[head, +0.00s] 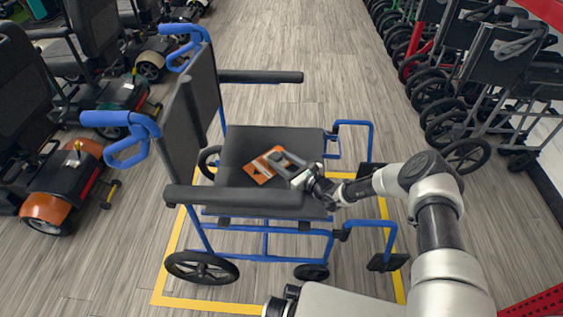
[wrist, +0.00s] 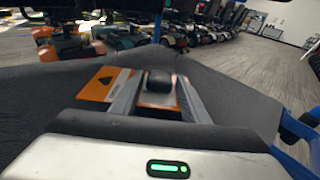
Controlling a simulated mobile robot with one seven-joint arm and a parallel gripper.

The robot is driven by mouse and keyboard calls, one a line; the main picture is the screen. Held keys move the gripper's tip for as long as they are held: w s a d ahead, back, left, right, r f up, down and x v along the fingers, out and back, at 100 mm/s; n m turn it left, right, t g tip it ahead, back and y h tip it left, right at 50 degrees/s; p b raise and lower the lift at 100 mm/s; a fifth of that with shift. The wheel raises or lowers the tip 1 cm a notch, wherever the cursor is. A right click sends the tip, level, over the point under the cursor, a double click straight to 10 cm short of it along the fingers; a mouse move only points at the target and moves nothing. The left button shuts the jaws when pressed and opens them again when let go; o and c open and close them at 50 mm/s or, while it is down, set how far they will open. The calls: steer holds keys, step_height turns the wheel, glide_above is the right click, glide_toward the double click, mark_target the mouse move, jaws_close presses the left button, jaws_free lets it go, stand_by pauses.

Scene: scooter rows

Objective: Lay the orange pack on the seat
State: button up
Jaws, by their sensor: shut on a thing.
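The wheelchair's near armrest (head: 235,197) and far armrest (head: 260,76) flank the seat, with the backrest (head: 190,105) at left. A yellow floor outline (head: 205,306) surrounds the chair. Scooters (head: 75,170) stand at left, folded wheelchairs (head: 505,65) at right. The aisle behind is clear.

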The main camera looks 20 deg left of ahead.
steer(key=shift+f, duration=0.1)
steer(key=shift+f, duration=0.35)
steer(key=shift+f, duration=0.1)
steer(key=o, duration=1.1)
steer(key=shift+s+f, duration=0.15)
steer(key=shift+c, duration=0.2)
steer(key=shift+r, duration=0.2)
steer(key=p+v, duration=0.1)
steer(key=v, duration=0.3)
steer(key=p+v, duration=0.1)
steer(key=v, duration=0.3)
steer(key=r+p+v, duration=0.1)
steer(key=v, duration=0.3)
